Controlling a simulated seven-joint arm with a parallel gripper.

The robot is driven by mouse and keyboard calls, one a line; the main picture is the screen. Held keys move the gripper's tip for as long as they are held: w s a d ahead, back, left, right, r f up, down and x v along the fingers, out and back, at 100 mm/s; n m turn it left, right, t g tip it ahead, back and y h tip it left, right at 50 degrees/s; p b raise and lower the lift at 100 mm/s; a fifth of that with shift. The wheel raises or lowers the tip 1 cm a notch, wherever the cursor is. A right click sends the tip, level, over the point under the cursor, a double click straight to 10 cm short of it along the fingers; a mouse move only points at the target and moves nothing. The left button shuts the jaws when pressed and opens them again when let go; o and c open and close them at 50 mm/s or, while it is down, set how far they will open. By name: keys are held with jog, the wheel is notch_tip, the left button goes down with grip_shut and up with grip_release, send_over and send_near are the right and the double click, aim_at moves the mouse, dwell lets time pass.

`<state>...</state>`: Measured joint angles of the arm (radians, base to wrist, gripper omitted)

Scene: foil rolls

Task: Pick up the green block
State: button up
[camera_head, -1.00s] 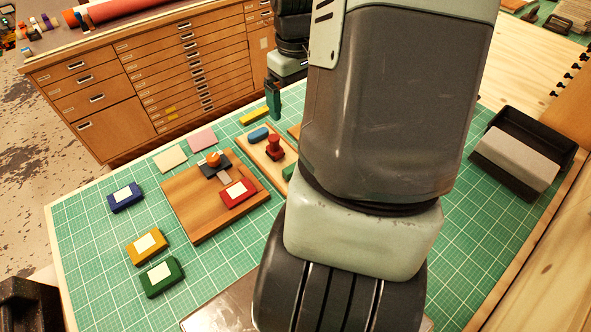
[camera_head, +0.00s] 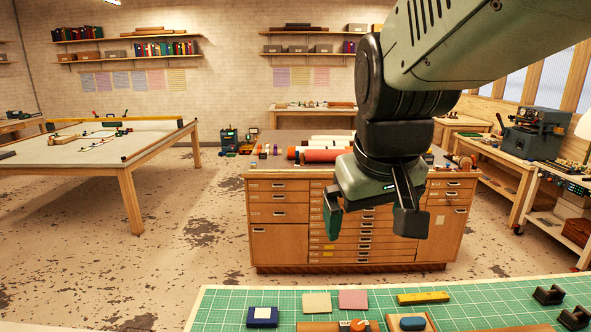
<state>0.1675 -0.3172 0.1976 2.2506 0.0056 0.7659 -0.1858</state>
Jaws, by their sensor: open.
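The green block is not in view now; the frame cuts off most of the near mat. My gripper (camera_head: 372,228) is open and empty, its two fingers pointing down. It hangs in the air, seen in front of the drawer cabinet, with the green cutting mat (camera_head: 225,300) lower in the picture. A blue block (camera_head: 262,317) with a pale label lies on the mat at the bottom.
A tan pad (camera_head: 317,303), a pink pad (camera_head: 353,299) and a yellow bar (camera_head: 423,298) lie along the mat's far side. Beyond stands a wooden drawer cabinet (camera_head: 280,245).

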jog(key=s+a+r+n, duration=0.1)
jog(key=s+a+r, duration=0.1)
jog(key=s, duration=0.3)
jog(key=shift+s+a+t+y, duration=0.2)
jog(key=shift+a+t+y, duration=0.1)
jog(key=shift+a+y, duration=0.15)
jog(key=s+d+m, duration=0.1)
jog(key=s, duration=0.1)
jog(key=s+d+f, duration=0.1)
jog(key=s, duration=0.1)
jog(key=s+d+m, duration=0.1)
jog(key=s, duration=0.1)
jog(key=shift+s+d+f+m, duration=0.25)
jog(key=shift+s+f+m, duration=0.05)
jog(key=shift+c, duration=0.6)
jog(key=shift+s+d+f, duration=0.1)
jog(key=shift+s, duration=0.1)
jog(key=shift+c, duration=1.1)
jog(key=c, duration=0.5)
